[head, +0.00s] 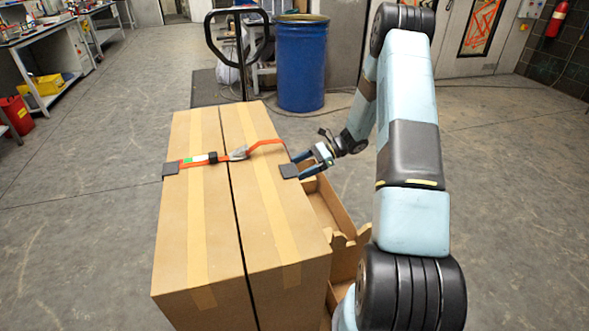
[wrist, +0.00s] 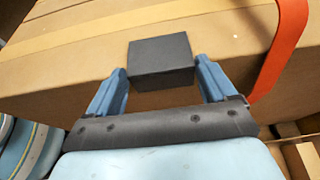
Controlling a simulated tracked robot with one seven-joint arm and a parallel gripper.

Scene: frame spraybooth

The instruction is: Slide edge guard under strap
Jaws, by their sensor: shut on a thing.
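The dark grey edge guard (head: 289,171) is at the right top edge of the right carton (head: 285,225). In the wrist view the edge guard (wrist: 160,55) sits between the two blue fingers of my gripper (wrist: 162,78). My gripper (head: 301,166) is shut on it from the right side of the carton. The orange strap (head: 265,142) crosses both cartons and bows up slackly near this edge. In the wrist view the strap (wrist: 285,50) hangs to the right of the guard, apart from it. A second dark guard (head: 170,169) is under the strap at the left edge. A metal buckle (head: 239,153) sits mid-strap.
Open cardboard trays (head: 340,215) lie low beside the right carton, under my arm. A pallet jack handle (head: 237,14) and a blue drum (head: 301,65) stand behind the cartons. The floor at left is clear.

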